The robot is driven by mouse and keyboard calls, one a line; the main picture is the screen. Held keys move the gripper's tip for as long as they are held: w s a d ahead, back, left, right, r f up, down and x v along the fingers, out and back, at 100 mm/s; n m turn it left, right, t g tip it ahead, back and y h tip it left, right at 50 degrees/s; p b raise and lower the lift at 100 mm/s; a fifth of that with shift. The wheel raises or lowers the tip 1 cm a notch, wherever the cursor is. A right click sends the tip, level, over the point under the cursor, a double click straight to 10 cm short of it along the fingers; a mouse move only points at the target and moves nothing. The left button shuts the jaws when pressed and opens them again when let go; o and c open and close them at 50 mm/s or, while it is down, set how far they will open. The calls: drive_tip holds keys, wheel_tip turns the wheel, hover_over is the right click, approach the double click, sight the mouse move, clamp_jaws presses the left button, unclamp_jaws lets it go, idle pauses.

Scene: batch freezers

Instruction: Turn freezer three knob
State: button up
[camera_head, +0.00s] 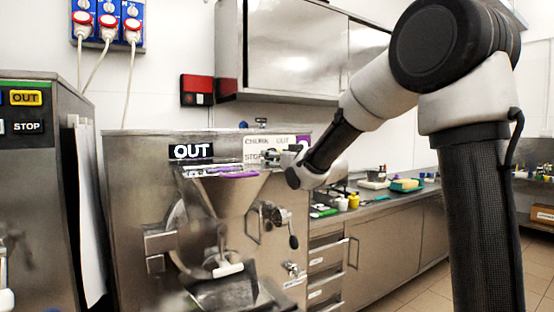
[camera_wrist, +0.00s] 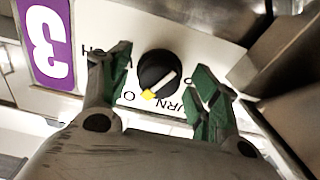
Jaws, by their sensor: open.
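The freezer three knob (camera_wrist: 151,68) is round and black with a white pointer bar and a yellow tip. It sits on a white panel with black lettering, beside a purple label with a white 3 (camera_wrist: 47,40). My gripper (camera_wrist: 161,60) is open, its green-padded fingers on either side of the knob. I cannot tell whether they touch it. In the head view my gripper (camera_head: 276,156) is at the top right of the steel freezer (camera_head: 130,165), in front of the white panel (camera_head: 262,142). The knob is hidden there.
Another steel machine (camera_head: 40,200) stands at the left. A steel wall cabinet (camera_head: 290,50) hangs above and behind. The steel counter (camera_head: 400,192) at the right holds small containers. My arm crosses the right side of the head view.

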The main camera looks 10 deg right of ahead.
drive_tip(key=c, duration=1)
drive_tip(key=shift+n, duration=11.9)
